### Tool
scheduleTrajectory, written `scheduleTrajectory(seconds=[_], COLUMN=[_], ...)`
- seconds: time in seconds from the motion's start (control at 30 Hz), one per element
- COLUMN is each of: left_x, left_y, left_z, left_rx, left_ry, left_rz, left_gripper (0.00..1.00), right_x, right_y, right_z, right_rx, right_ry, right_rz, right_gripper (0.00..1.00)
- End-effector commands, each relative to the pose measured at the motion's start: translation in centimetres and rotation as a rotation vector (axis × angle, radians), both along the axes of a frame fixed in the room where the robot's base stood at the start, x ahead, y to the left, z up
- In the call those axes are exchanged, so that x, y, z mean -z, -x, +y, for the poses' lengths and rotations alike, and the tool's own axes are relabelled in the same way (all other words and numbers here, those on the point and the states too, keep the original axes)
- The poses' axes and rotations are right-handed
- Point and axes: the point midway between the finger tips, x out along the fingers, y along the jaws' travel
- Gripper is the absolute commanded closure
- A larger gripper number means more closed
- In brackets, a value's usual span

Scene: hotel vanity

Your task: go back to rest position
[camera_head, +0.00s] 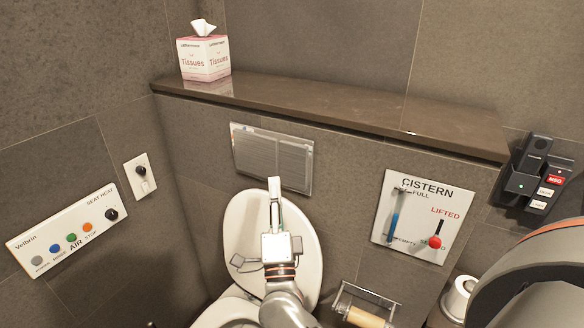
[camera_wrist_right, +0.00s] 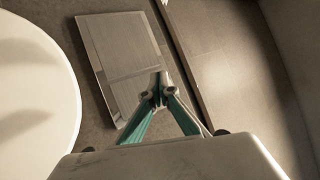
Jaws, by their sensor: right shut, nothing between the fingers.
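My right gripper (camera_head: 274,190) is in front of the raised white toilet lid (camera_head: 306,240) in the head view, its fingers pointing up toward the wall. In the right wrist view its fingertips (camera_wrist_right: 159,84) meet and hold nothing. The flush plate (camera_head: 300,166), a grey rectangular panel on the wall, is just beyond the fingertips. The panel also shows in the right wrist view (camera_wrist_right: 120,55), with the fingertips overlapping its lower right edge; I cannot tell whether they touch it. My left gripper is in neither view.
A brown shelf (camera_head: 340,105) runs above, with a tissue box (camera_head: 204,58) at its left end. A seat control panel (camera_head: 66,228) is on the left wall. A paper roll holder (camera_head: 366,318) is low, right of the toilet.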

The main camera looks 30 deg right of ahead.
Motion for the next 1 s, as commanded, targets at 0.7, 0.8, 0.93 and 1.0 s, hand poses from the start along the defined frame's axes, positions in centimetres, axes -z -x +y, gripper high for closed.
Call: scheduleTrajectory(seconds=[0.7,0.8,0.93,1.0], left_x=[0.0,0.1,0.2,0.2], left_y=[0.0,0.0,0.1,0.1], left_z=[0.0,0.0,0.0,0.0], left_rx=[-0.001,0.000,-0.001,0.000], left_ry=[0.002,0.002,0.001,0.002], left_rz=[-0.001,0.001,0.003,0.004], left_gripper=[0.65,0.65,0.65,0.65], right_x=[8.6,14.7,22.5,26.5], right_y=[1.9,4.1,8.1,10.8], right_z=[5.0,7.4,9.1,9.3], right_rx=[-0.101,-0.170,-0.262,-0.312], right_ry=[0.421,0.668,0.956,1.098], right_rz=[0.292,0.462,0.662,0.760], right_gripper=[1.00,1.00,1.00,1.00])
